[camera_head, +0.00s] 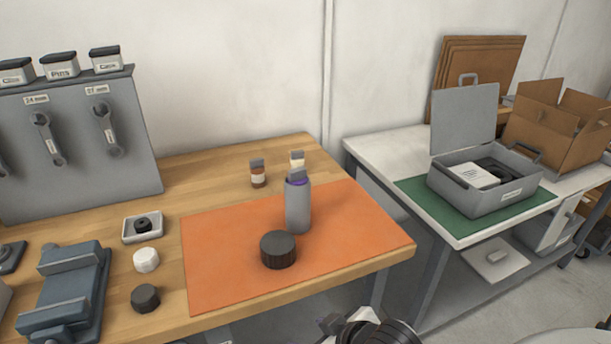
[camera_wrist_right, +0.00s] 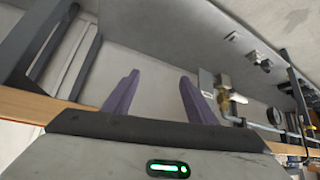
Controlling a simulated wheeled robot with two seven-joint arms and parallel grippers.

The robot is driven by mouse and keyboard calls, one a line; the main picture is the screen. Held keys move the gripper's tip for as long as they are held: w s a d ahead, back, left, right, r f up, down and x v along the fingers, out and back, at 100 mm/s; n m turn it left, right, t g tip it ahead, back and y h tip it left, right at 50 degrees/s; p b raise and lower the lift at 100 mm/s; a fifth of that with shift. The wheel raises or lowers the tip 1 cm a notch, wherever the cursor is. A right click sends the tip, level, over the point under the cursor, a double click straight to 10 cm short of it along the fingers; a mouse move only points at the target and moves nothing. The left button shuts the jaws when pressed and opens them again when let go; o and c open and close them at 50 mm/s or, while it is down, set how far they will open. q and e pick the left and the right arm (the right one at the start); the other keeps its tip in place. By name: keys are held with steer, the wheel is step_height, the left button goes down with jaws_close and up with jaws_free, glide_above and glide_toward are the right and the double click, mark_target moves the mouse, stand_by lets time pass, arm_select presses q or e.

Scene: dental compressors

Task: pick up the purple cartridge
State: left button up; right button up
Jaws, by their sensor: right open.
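A grey upright cylinder with a purple band near its top (camera_head: 298,205) stands on the orange mat (camera_head: 225,265) in the head view. It is the only thing with purple on it there, and I take it for the purple cartridge. My right gripper (camera_wrist_right: 159,77) shows in the right wrist view with its two fingers apart and nothing between them. The cartridge is not seen in that view. Part of my right arm shows at the bottom edge of the head view, nearer than the mat and clear of the cartridge. My left gripper is not in view.
A black ribbed cap (camera_head: 278,250) stands just in front of the cartridge. Two small bottles, one being brown (camera_head: 258,174), stand behind it. A blue-grey vise (camera_head: 65,290) is at left. A grey case (camera_head: 485,190) sits on the right table. The mat's left part is clear.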

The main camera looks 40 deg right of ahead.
step_height(320, 180, up, 9)
steer(key=d+p, duration=0.2)
steer(key=d, duration=0.1)
steer(key=m+t+h, duration=0.2)
steer(key=t, duration=0.3)
glide_toward(298, 170)
steer(key=shift+m, duration=0.3)
steer(key=x, duration=1)
steer(key=shift+w+f, duration=0.1)
steer(key=shift+w, duration=0.05)
steer(key=c, duration=1.2)
steer(key=shift+o, duration=0.2)
